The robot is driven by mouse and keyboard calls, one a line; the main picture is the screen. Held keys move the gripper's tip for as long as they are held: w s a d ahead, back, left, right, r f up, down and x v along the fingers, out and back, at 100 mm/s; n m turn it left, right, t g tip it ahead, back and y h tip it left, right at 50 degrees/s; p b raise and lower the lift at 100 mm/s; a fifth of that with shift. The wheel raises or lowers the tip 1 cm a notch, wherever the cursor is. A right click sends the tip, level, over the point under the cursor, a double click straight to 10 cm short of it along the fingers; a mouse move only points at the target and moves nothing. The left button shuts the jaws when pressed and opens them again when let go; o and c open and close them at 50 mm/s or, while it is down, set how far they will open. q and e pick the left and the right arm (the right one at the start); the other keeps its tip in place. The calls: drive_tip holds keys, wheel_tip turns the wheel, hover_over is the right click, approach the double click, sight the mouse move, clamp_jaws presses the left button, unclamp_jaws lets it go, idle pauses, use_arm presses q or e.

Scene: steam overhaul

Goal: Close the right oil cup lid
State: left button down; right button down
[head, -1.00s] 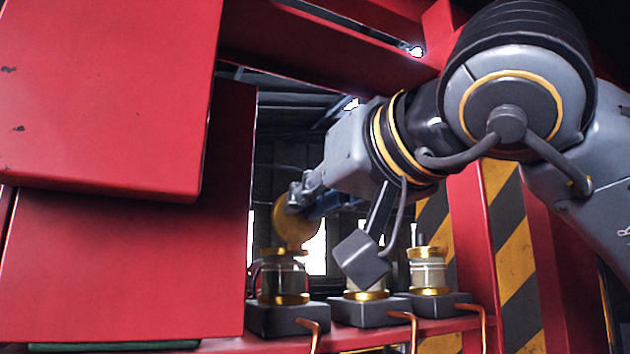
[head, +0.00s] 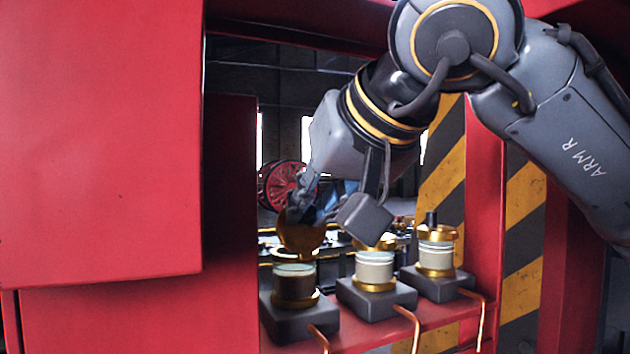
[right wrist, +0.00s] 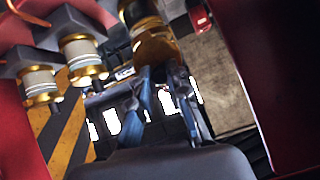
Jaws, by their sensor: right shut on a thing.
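Three glass oil cups with brass fittings stand in a row on dark blocks. The left cup (head: 295,284) has its round brass lid (head: 301,236) raised and tilted above its rim. My right gripper (head: 316,206) is shut on this lid, which also shows in the right wrist view (right wrist: 156,48) at the fingertips (right wrist: 160,74). The middle cup (head: 374,266) is partly hidden behind my wrist, so its lid is unclear. The right-hand cup (head: 436,254) has a brass top with a dark knob, and no gripper is near it. My left gripper is out of view.
The cups stand on a red ledge (head: 440,318) with copper pipes (head: 412,328) in front. Large red panels (head: 100,140) close off the left side. A red post and striped yellow-black panels (head: 440,180) stand at the right. Behind the cups is an opening.

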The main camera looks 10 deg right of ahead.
idle(0.4)
drive_tip(key=c, duration=1.3)
unclamp_jaws()
drive_tip(key=shift+w, duration=0.1)
drive_tip(key=v, duration=1.2)
drive_tip(key=shift+w, duration=0.1)
